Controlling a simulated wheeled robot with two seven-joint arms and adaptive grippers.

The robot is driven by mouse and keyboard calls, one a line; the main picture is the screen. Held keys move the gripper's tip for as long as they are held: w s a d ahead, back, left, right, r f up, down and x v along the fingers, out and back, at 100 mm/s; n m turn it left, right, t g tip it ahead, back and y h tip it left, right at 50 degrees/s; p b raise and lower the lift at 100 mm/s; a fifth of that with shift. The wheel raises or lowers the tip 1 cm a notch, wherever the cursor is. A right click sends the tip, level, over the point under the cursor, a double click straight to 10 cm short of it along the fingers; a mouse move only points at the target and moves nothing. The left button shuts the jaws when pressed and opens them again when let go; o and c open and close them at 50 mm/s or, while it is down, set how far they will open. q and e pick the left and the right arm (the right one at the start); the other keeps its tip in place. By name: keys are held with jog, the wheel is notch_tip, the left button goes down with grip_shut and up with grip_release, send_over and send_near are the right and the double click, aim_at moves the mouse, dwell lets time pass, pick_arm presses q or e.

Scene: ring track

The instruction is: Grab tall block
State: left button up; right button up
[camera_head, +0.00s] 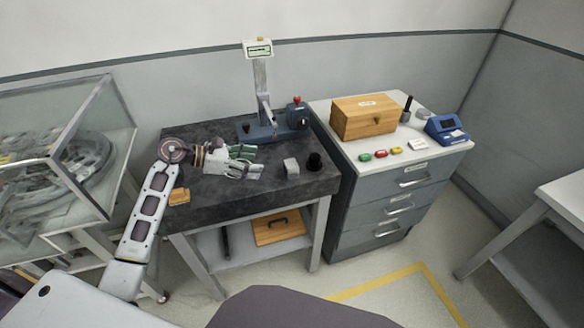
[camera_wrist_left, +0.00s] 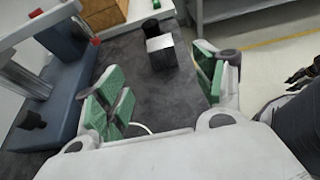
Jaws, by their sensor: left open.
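A grey metallic block (camera_head: 291,168) stands upright on the dark stone table top (camera_head: 225,190), near its right side. It also shows in the left wrist view (camera_wrist_left: 161,52), beyond the fingertips and roughly between them. My left gripper (camera_head: 248,163) is over the table, to the left of the block and apart from it. Its green-padded fingers are spread, with nothing between them in the left wrist view (camera_wrist_left: 162,88). A black cylinder (camera_head: 315,161) stands close beside the block, on its far side in the left wrist view (camera_wrist_left: 150,27).
A blue-based stand (camera_head: 261,133) with an upright column and display is at the table's back. A small wooden piece (camera_head: 179,196) lies at the left edge. A drawer cabinet (camera_head: 392,207) to the right holds a wooden box (camera_head: 364,117). Bare table surrounds the block's front.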

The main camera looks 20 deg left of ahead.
aim_at(285, 165)
pick_arm(q)
jog(key=shift+p+x, duration=0.3)
jog(key=shift+x, duration=3.95)
jog(key=shift+w, duration=0.1)
pick_arm(e)
jog(key=shift+s+d+r, duration=0.1)
jog(key=shift+s+d, duration=0.55)
jog(key=shift+d, duration=0.1)
pick_arm(q)
jog(key=shift+d, duration=0.1)
